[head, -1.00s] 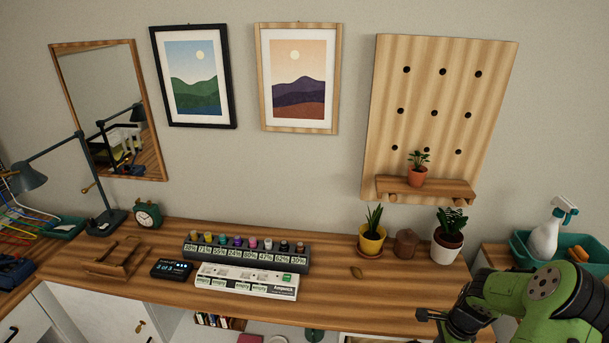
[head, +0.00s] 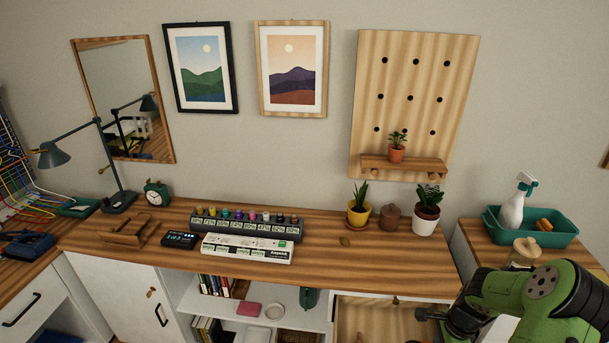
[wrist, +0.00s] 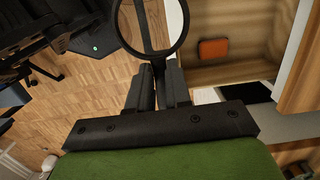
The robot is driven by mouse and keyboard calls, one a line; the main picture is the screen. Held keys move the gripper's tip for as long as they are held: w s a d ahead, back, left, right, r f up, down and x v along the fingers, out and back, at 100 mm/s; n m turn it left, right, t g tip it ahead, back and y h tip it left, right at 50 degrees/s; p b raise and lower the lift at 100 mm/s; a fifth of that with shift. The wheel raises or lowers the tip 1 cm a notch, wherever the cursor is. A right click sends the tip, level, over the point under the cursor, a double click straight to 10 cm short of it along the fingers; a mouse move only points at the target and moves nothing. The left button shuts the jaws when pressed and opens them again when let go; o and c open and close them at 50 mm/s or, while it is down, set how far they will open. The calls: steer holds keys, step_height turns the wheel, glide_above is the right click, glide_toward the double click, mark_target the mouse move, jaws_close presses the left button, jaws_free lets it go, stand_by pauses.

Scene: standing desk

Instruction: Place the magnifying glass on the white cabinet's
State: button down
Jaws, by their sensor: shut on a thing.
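My gripper (wrist: 157,80) is shut on the handle of a magnifying glass (wrist: 179,42). In the wrist view its round dark-rimmed lens sticks out past the fingertips at the top edge. In the head view my gripper (head: 428,314) is at the lower right, in front of the desk; I cannot make out the magnifying glass there. White cabinet fronts (head: 125,283) stand under the wooden top, with a door, a dark handle and open shelves. Another white drawer front (head: 62,312) is at the lower left.
The wooden desk top (head: 310,265) holds a power strip (head: 247,248), a clock (head: 157,193), a wooden stand (head: 128,232) and potted plants (head: 427,202). Its front strip is clear. Shelves below hold books (head: 217,285). A teal tray (head: 560,238) is at the right.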

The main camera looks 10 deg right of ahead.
steer(key=shift+w+a+f+n, duration=0.1)
steer(key=shift+w+a+n, duration=0.05)
steer(key=shift+a+n, duration=0.4)
steer(key=w+a+n, duration=0.1)
steer(key=w+a+f+n+b, duration=0.1)
steer(key=w+a+n, duration=0.1)
steer(key=shift+a+f+g, duration=0.15)
steer(key=shift+a+g, duration=0.1)
steer(key=shift+g, duration=0.05)
steer(key=w+a+f+n+b, duration=0.1)
steer(key=a+f+n+b, duration=0.1)
steer(key=a+n, duration=0.6)
steer(key=w+a+f+n+g+h+b, duration=0.1)
steer(key=w+a+f+n+b, duration=0.1)
steer(key=a+n, duration=0.7)
steer(key=a, duration=0.3)
steer(key=shift+w+f+b, duration=0.15)
steer(key=shift+w+b, duration=0.15)
steer(key=shift+b, duration=0.1)
